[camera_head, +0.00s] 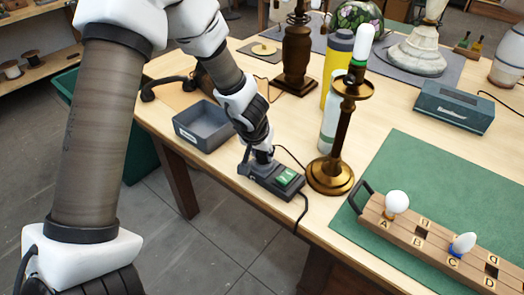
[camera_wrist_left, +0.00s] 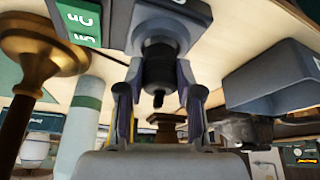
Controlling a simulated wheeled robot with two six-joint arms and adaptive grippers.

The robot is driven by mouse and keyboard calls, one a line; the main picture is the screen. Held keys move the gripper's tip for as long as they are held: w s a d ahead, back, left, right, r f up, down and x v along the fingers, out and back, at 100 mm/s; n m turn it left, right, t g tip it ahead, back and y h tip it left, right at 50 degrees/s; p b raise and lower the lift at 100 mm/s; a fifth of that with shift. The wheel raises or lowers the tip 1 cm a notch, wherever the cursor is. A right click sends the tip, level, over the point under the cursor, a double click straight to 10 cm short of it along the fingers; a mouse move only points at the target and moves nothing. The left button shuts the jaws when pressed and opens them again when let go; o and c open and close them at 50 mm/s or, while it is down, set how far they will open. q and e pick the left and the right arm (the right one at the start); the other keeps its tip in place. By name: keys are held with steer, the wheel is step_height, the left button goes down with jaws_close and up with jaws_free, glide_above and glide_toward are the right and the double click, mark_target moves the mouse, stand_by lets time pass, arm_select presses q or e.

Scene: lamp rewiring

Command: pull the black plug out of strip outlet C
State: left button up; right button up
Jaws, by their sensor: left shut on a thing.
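A grey box (camera_head: 258,180) with a green label (camera_head: 287,178) stands near the table's front edge. In the left wrist view its green label (camera_wrist_left: 80,18) shows at the top left. A black plug (camera_wrist_left: 158,70) sits at a grey socket block (camera_wrist_left: 160,28) of that box, and I cannot see a gap between them. My left gripper (camera_head: 262,158) is down at the box's far left end, shut on the plug; its fingers (camera_wrist_left: 158,105) flank the plug in the wrist view. I see no outlet letter on the box. My right gripper is not in view.
A brass lamp base (camera_head: 331,174) stands close right of the box, with a white bottle (camera_head: 328,133) behind it. An open grey bin (camera_head: 203,128) is to the left. A wooden rack (camera_head: 425,238) with bulbs and letters lies on the green mat (camera_head: 420,165). Black cords run beside the box.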

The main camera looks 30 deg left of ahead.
arm_select(q)
steer(key=shift+r+p, duration=1.65)
steer(key=shift+p, duration=0.1)
steer(key=shift+f, duration=0.1)
